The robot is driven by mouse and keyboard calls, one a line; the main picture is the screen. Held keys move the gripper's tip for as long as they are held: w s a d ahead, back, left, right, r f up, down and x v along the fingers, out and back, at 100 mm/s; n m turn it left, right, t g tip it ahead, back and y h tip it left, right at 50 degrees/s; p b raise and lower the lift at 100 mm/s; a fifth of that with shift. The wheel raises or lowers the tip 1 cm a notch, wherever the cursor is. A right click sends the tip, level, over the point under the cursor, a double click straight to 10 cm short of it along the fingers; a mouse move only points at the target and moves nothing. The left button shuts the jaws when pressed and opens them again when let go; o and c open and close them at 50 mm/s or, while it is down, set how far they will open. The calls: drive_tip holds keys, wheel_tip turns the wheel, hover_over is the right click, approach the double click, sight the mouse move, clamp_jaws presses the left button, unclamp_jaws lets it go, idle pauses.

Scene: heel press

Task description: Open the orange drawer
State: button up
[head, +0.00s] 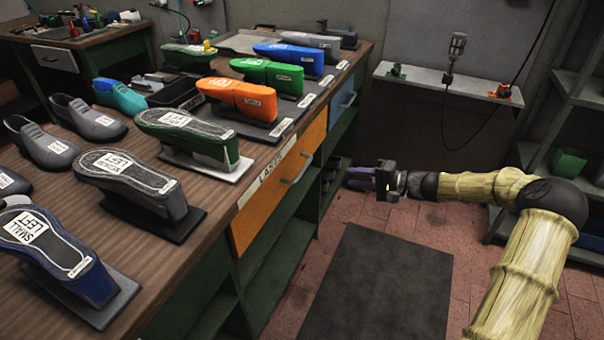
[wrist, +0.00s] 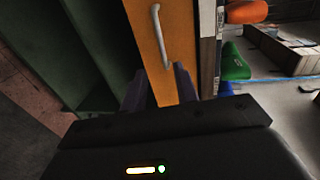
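The orange drawer (head: 262,208) is in the bench front, below the worktop edge, and its front looks flush with the bench. Its pale bar handle (head: 297,170) is on the front. In the wrist view the orange drawer (wrist: 178,62) fills the upper middle, with its handle (wrist: 160,38) ahead of the fingers. My gripper (head: 377,180) hangs in the air to the right of the drawer, apart from it. In the wrist view my gripper (wrist: 160,85) has its two dark fingers spread, with nothing between them; the handle lies beyond their tips.
A blue drawer (head: 343,102) is farther along the same bench. Shoe lasts, among them an orange one (head: 240,97), stand on the worktop (head: 205,210). Green open shelves (head: 285,240) lie under the drawer. A dark mat (head: 385,290) covers clear floor in front.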

sight(302, 170)
drive_tip(key=b+x, duration=0.1)
drive_tip(key=x, duration=1.6)
drive_tip(key=shift+a, duration=0.25)
clamp_jaws()
